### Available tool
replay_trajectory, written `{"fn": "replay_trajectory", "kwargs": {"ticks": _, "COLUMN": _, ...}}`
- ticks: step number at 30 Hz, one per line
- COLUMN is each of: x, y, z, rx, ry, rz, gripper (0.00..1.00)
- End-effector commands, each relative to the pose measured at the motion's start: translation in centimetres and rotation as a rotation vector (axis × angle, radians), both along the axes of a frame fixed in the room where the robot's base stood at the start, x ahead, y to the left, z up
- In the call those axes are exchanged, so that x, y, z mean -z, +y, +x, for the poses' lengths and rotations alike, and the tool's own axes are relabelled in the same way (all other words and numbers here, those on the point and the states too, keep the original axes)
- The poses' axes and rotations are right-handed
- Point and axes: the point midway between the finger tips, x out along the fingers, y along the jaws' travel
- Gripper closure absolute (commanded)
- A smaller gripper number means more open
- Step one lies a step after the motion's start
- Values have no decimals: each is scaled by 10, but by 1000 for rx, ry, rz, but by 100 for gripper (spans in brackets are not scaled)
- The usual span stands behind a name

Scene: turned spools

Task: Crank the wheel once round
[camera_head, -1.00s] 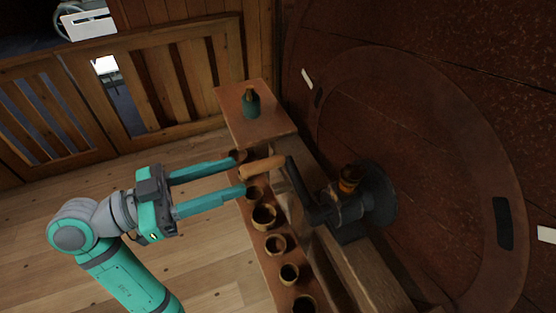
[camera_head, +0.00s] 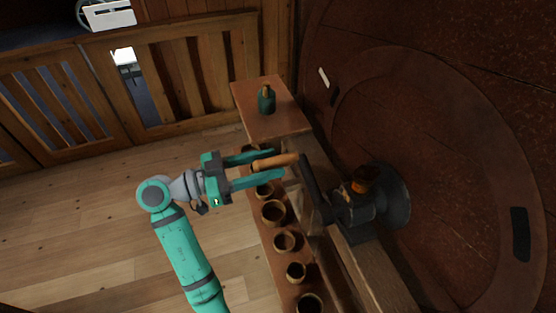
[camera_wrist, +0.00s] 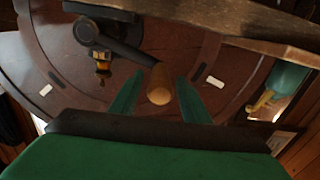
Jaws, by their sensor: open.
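The crank has a wooden handle (camera_head: 275,162) on a dark arm (camera_head: 315,190), fixed to a dark hub (camera_head: 385,200) in front of the big reddish-brown wheel (camera_head: 450,140). My gripper (camera_head: 278,167) is open, with its teal fingers on either side of the handle. In the wrist view the handle (camera_wrist: 160,84) points toward the camera between the two fingers (camera_wrist: 158,95), with gaps visible at both sides. The crank arm (camera_wrist: 125,42) runs up and left from it to the hub.
A shelf (camera_head: 265,130) bears a green bottle (camera_head: 266,100) at its far end. Several round brown cups (camera_head: 274,212) line the ledge below the handle. A wooden beam (camera_head: 370,280) runs under the hub. Slatted wooden panels (camera_head: 190,80) stand behind; the floor at left is clear.

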Motion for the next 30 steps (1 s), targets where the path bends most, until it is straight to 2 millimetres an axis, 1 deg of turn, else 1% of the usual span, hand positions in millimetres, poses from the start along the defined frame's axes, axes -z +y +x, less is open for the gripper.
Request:
{"fn": "replay_trajectory", "kwargs": {"ticks": 1, "x": 0, "y": -7, "z": 2, "rx": 2, "ry": 0, "rz": 0, "gripper": 57}}
{"fn": "replay_trajectory", "kwargs": {"ticks": 3, "x": 0, "y": -15, "z": 6, "rx": 1, "ry": 1, "rz": 0, "gripper": 57}}
{"fn": "replay_trajectory", "kwargs": {"ticks": 7, "x": 0, "y": -23, "z": 10, "rx": 0, "ry": 1, "rz": 0, "gripper": 57}}
{"fn": "replay_trajectory", "kwargs": {"ticks": 12, "x": 0, "y": -27, "z": 11, "rx": -1, "ry": 0, "rz": -1, "gripper": 57}}
{"fn": "replay_trajectory", "kwargs": {"ticks": 18, "x": 0, "y": -27, "z": 11, "rx": -1, "ry": 0, "rz": -1, "gripper": 57}}
{"fn": "replay_trajectory", "kwargs": {"ticks": 23, "x": 0, "y": -27, "z": 11, "rx": -1, "ry": 0, "rz": 0, "gripper": 96}}
{"fn": "replay_trajectory", "kwargs": {"ticks": 24, "x": 0, "y": -27, "z": 11, "rx": -1, "ry": 0, "rz": 0, "gripper": 100}}
{"fn": "replay_trajectory", "kwargs": {"ticks": 30, "x": -1, "y": -29, "z": 13, "rx": 1, "ry": -6, "rz": 2, "gripper": 100}}
